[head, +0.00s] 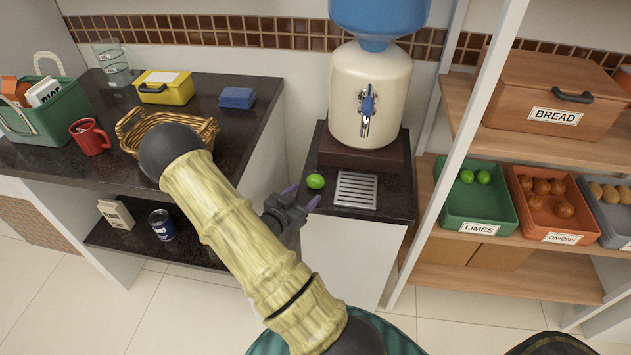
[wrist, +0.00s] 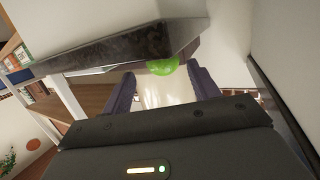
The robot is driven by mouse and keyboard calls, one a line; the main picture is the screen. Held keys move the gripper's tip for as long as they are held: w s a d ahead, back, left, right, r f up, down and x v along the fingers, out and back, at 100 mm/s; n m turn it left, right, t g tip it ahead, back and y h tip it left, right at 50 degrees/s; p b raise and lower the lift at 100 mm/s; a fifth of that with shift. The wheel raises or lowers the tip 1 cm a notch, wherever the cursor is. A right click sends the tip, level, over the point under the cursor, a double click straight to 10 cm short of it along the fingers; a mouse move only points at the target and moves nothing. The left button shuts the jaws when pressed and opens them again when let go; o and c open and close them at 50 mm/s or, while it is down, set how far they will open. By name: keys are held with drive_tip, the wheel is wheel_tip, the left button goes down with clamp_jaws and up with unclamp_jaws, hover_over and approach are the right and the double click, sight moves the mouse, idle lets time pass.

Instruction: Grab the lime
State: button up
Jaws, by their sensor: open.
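A lime (head: 315,181) sits on the dark top of the small stand (head: 388,196), near its left edge and left of the metal drip grate. In the wrist view the lime (wrist: 163,66) shows beyond my fingertips, roughly between them, at the edge of the dark top. My gripper (head: 299,201) is at the left edge of the stand, close beside the lime. In the wrist view my gripper (wrist: 159,78) has its two fingers apart with nothing between them. I cannot tell whether a finger touches the lime. Two more limes (head: 474,176) lie in the green bin (head: 464,213) marked LIMES.
The water dispenser (head: 369,97) stands behind the lime, with the drip grate (head: 355,190) in front. The counter (head: 240,125) at left holds a wicker basket (head: 136,124), a red mug (head: 89,137) and a yellow box (head: 164,88). A shelf post (head: 437,175) rises right of the stand.

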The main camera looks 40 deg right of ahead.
sight(311, 186)
drive_tip(key=shift+x, duration=1.1)
drive_tip(key=x, duration=0.5)
drive_tip(key=shift+w+d+r, duration=0.1)
drive_tip(key=shift+r, duration=0.1)
drive_tip(key=c, duration=0.7)
